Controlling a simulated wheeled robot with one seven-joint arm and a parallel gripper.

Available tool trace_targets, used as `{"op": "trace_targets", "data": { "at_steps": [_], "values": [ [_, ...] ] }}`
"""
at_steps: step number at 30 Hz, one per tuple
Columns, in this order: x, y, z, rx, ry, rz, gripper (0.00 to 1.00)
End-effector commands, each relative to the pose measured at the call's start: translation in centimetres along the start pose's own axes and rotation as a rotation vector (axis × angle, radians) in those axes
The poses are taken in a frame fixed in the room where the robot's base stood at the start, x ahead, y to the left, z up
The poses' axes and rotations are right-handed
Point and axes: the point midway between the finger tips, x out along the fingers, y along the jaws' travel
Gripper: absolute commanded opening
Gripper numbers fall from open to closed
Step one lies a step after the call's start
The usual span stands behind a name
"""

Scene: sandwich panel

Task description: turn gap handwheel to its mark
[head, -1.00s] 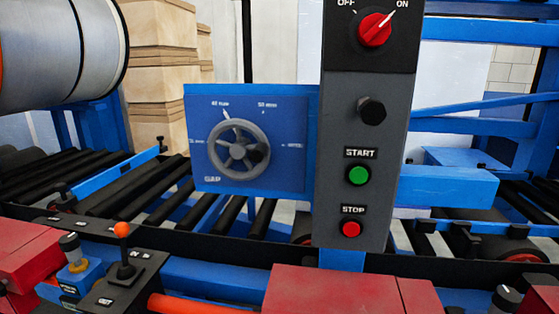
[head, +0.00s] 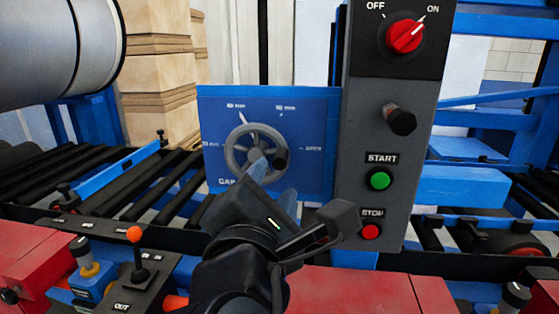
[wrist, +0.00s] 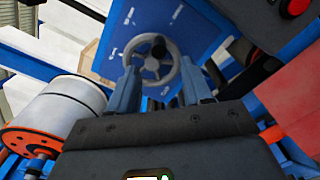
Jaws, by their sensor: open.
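The gap handwheel (head: 254,152) is a grey spoked wheel with a dark knob (head: 281,159) at its right side, on a blue panel (head: 318,112) with marks around the wheel. A white pointer line shows at the wheel's upper left. In the wrist view the handwheel (wrist: 151,72) lies beyond and between the fingers, its knob at the top. My gripper (head: 272,178) is open, in front of and below the wheel in the head view, covering part of its lower rim. In the wrist view my gripper (wrist: 160,85) has its two blue-grey fingers apart with nothing between them.
Right of the panel stands a grey control column (head: 398,165) with a red OFF/ON switch (head: 405,36), a black knob (head: 402,120), a green START button (head: 379,181) and a red STOP button (head: 371,232). An orange-tipped lever (head: 135,234) stands lower left. A large roll (head: 62,50) hangs upper left.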

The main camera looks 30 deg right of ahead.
Motion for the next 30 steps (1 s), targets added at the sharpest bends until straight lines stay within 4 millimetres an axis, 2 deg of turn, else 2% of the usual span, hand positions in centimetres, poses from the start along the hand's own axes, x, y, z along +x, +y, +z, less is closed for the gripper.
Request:
{"op": "trace_targets", "data": {
  "at_steps": [5, 16, 21, 28, 30],
  "values": [
    [1.6, 0.2, 0.2, -0.007, -0.007, -0.004, 0.50],
    [6.8, 0.2, 0.3, -0.006, -0.007, -0.003, 0.50],
    [7.7, 0.1, 0.1, -0.005, -0.003, -0.003, 0.50],
    [7.7, 0.1, 0.1, -0.004, -0.004, -0.002, 0.50],
    [7.7, 0.1, 0.1, -0.004, -0.004, -0.002, 0.45]
  ]
}}
